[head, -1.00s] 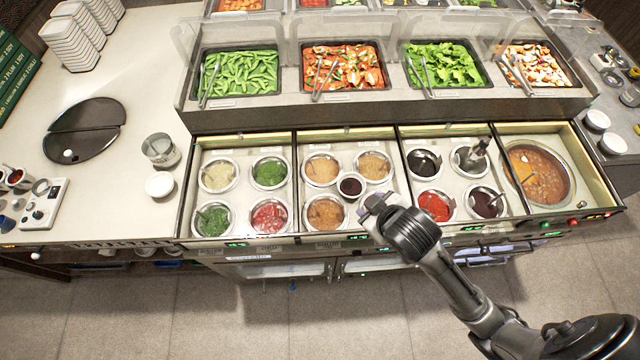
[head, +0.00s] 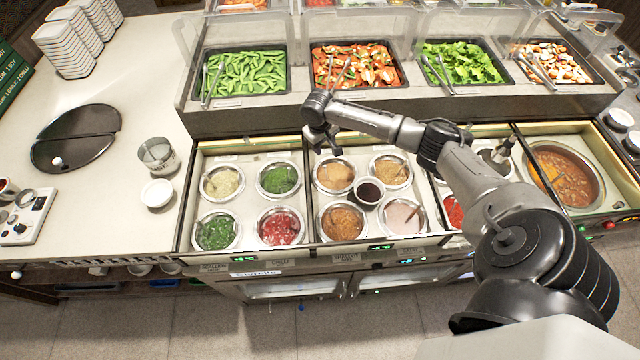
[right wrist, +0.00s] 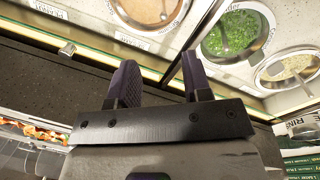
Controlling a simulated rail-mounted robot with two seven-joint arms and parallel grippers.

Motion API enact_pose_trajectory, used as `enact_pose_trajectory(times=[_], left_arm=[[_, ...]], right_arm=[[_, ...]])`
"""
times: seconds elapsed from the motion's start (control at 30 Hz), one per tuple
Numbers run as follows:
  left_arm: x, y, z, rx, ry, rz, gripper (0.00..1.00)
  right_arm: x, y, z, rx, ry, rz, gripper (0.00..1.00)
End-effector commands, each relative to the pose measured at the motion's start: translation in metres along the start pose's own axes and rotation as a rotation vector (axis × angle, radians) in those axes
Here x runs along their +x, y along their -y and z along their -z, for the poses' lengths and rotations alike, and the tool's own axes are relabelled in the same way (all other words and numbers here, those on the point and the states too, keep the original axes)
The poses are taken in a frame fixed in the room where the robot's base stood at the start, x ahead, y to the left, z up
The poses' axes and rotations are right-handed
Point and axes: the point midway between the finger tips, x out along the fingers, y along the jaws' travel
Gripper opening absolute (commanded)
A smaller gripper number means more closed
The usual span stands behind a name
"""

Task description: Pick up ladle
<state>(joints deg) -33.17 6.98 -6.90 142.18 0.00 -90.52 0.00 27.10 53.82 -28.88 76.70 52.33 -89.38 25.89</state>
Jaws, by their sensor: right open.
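My right gripper (head: 325,140) is open and empty. It hangs above the back edge of the sauce wells, just behind the tan sauce well (head: 335,176). In the right wrist view its two dark fingers (right wrist: 160,82) are apart with nothing between them. Thin metal utensil handles lean in several wells, such as the pale sauce well (head: 222,182) and the pink sauce well (head: 402,216). I cannot tell which is the ladle. A thicker grey and black handle (head: 507,147) stands at a right-hand well, partly hidden by my arm. My left gripper is out of view.
A dark sauce cup (head: 368,192) sits between wells. A soup pot (head: 566,172) is at the right. Food trays with tongs, such as the green bean tray (head: 243,77), stand behind under clear guards. The left counter (head: 110,190) has free room.

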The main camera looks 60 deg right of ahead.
Motion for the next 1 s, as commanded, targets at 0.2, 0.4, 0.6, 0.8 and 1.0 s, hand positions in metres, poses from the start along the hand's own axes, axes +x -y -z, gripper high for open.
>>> enact_pose_trajectory(times=[0.2, 0.4, 0.6, 0.8, 1.0], left_arm=[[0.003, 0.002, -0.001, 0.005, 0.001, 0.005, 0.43], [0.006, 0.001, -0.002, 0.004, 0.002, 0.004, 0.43], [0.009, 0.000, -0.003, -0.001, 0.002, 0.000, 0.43], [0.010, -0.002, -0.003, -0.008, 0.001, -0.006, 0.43], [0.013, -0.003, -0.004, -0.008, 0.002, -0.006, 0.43]], right_arm=[[0.023, 0.001, -0.001, 0.049, 0.002, -0.001, 0.45], [0.058, 0.001, 0.000, 0.047, 0.001, -0.002, 0.45], [0.080, 0.001, 0.001, 0.046, -0.002, -0.002, 0.45], [0.088, 0.002, 0.001, 0.045, -0.002, -0.002, 0.45], [0.111, 0.006, 0.003, 0.046, -0.001, -0.002, 0.45]])
